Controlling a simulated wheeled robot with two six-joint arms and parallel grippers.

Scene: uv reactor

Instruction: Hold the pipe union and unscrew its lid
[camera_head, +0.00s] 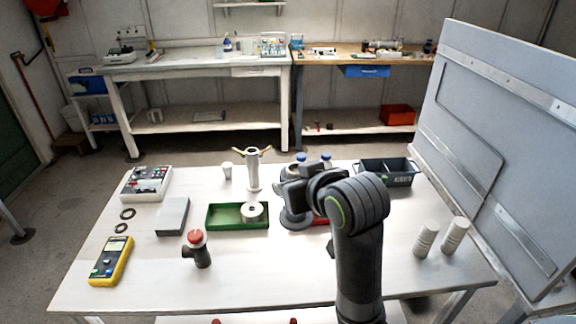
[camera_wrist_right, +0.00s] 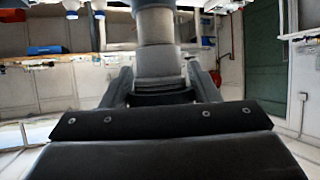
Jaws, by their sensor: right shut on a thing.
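My right gripper (camera_head: 291,190) is over the middle of the table, behind my bent arm. In the right wrist view its fingers (camera_wrist_right: 160,88) are shut around a stepped grey cylindrical body (camera_wrist_right: 156,58), which appears to be the pipe union. In the head view the arm and gripper cover most of it; a round grey base (camera_head: 294,222) shows below. Its lid cannot be made out clearly. My left gripper is not in view.
A white tube with yellow handles (camera_head: 252,168) stands left of my gripper, behind a green tray (camera_head: 222,224) holding a white ring. A red-capped black fitting (camera_head: 198,250) stands front left. White cylinders (camera_head: 426,240) and a dark bin (camera_head: 398,180) are at right.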

